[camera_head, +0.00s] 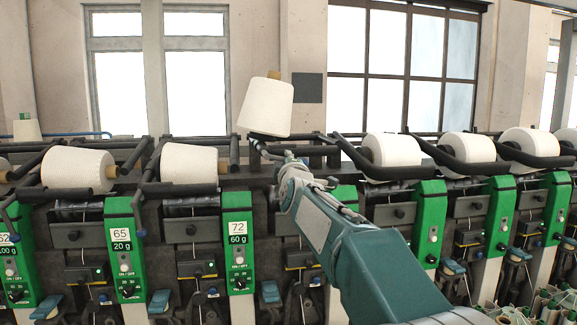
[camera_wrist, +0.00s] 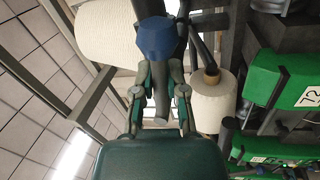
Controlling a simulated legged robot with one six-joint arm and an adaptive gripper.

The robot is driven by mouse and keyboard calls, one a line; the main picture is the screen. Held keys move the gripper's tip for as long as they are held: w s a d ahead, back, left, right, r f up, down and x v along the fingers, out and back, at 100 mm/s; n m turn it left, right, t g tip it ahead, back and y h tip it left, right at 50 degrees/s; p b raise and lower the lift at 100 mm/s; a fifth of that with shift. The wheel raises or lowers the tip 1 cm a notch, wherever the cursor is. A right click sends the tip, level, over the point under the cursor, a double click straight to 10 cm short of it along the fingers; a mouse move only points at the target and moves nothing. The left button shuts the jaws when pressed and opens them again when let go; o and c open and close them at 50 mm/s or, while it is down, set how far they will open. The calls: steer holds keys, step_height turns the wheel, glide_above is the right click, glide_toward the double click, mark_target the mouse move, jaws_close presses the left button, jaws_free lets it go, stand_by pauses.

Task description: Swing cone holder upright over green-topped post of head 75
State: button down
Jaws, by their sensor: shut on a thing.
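A white yarn cone (camera_head: 266,106) with a tan tube end stands nearly upright, slightly tilted, above the machine. My gripper (camera_head: 264,150) is just below it, shut on the dark cone holder. In the wrist view, my gripper fingers (camera_wrist: 159,95) close around a dark handle with a blue knob (camera_wrist: 157,38) at its end. The white cone (camera_wrist: 105,30) fills the upper left there. My arm hides much of the head under this cone; its green panel (camera_head: 345,196) shows partly and its number cannot be read. I cannot make out that head's green-topped post.
Left of my arm are panels 72 (camera_head: 237,240) and 65 (camera_head: 125,250), their cones (camera_head: 190,164) lying on their sides. More heads with lying cones (camera_head: 392,150) stand to the right. The space above the row is open.

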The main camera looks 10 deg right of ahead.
steer(key=shift+r+n, duration=0.25)
steer(key=shift+n, duration=0.45)
steer(key=c, duration=0.7)
jaws_free()
steer(key=shift+o, duration=0.2)
steer(key=shift+a, duration=0.15)
steer(key=shift+s, duration=0.1)
steer(key=s+f, duration=0.2)
steer(key=s, duration=0.9)
steer(key=shift+s+a+f, duration=0.15)
steer(key=shift+s+f, duration=0.1)
